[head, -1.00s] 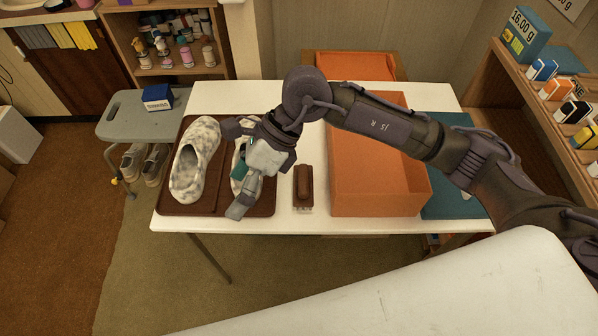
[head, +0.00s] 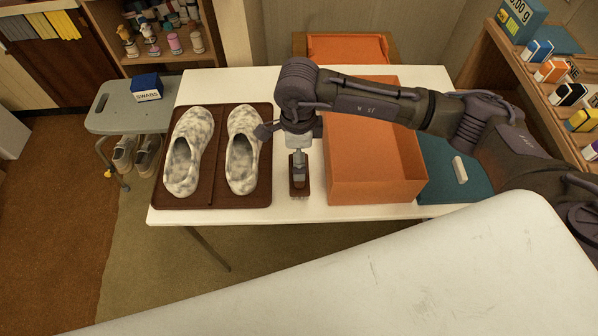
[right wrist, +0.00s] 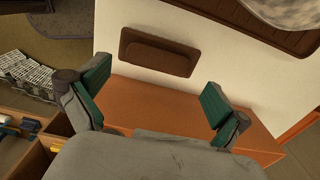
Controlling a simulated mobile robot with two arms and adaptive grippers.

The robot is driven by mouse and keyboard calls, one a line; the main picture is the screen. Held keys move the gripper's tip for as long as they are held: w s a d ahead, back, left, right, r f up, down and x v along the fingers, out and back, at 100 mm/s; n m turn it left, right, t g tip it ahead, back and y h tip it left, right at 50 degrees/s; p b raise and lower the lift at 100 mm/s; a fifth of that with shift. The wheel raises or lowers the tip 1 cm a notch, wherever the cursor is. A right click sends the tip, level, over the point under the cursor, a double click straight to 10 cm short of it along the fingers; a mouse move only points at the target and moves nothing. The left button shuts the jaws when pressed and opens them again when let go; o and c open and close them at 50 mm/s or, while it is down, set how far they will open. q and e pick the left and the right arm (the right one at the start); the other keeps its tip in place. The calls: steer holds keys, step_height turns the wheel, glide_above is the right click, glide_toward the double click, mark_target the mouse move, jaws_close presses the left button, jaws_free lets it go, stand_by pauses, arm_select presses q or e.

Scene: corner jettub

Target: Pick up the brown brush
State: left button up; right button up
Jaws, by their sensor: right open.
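The brown brush (head: 299,189) lies on the white table between the shoe tray and the orange box. In the right wrist view the whole brush (right wrist: 159,52) shows on the table, beyond the fingertips and roughly centred between them. My right gripper (head: 299,163) is above the brush in the head view and partly covers it. In the right wrist view its two green-padded fingers (right wrist: 152,88) are spread wide with nothing between them. The left gripper is not in view.
A brown tray (head: 212,198) with two mottled white shoes stands to the left. An open orange box (head: 375,190) stands close on the right, beside a teal panel (head: 440,160) with a small white block (head: 459,169). Bare table (head: 275,90) shows behind.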

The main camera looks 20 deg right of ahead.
step_height(320, 180, down, 5)
steer(key=shift+p, duration=0.55)
steer(key=shift+d, duration=0.1)
steer(key=c, duration=0.8)
steer(key=shift+r+b, duration=0.65)
steer(key=shift+r, duration=4.4)
steer(key=shift+c, duration=0.3)
